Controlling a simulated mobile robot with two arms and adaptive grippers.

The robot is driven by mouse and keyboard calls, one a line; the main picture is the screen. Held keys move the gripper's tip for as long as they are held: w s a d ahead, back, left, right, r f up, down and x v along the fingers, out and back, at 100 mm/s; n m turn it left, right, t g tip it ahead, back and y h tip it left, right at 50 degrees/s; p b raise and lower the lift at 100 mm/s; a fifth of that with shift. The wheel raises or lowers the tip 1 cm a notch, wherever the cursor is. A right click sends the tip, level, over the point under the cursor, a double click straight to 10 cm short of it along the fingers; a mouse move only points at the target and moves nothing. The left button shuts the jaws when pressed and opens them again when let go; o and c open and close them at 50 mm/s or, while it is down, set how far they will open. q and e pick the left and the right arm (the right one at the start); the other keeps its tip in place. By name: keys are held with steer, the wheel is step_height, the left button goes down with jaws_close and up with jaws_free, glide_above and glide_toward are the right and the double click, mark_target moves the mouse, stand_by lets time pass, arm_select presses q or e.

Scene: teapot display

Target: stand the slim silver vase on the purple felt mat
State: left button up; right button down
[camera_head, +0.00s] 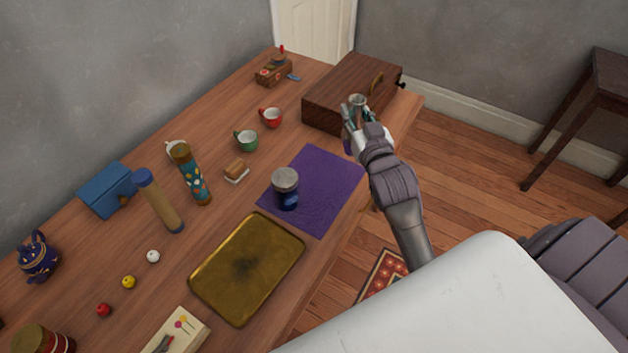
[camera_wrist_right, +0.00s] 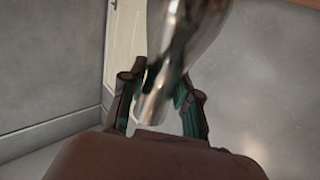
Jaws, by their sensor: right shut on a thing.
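The slim silver vase (camera_head: 358,101) is in my right gripper (camera_head: 354,114), near the front of the wooden box. Only its rim and upper part show in the head view. In the right wrist view the shiny vase (camera_wrist_right: 185,50) runs between the two fingers of my right gripper (camera_wrist_right: 162,95), which is shut on it. The purple felt mat (camera_head: 330,180) lies flat on the table, below and left of the gripper. My left gripper is not in view.
A brown wooden box (camera_head: 335,88) stands behind the gripper. A brass tray (camera_head: 225,290) lies close to the mat's near edge. A white dish with a brown piece (camera_head: 236,171), a green cup (camera_head: 246,141) and a red cup (camera_head: 271,117) stand left. The mat's right half is clear.

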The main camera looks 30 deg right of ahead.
steer(key=shift+w, duration=0.4)
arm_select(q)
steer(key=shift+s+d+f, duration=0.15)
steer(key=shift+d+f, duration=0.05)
arm_select(e)
steer(key=w+a+f, duration=0.4)
steer(key=w+f, duration=0.6)
steer(key=shift+w+a+f, duration=0.15)
steer(key=shift+a+f, duration=0.1)
steer(key=shift+f, duration=0.15)
steer(key=shift+f+b, duration=0.15)
steer(key=shift+b, duration=0.2)
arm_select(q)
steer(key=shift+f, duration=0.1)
arm_select(e)
steer(key=c, duration=0.8)
jaws_free()
steer(key=shift+c, duration=0.2)
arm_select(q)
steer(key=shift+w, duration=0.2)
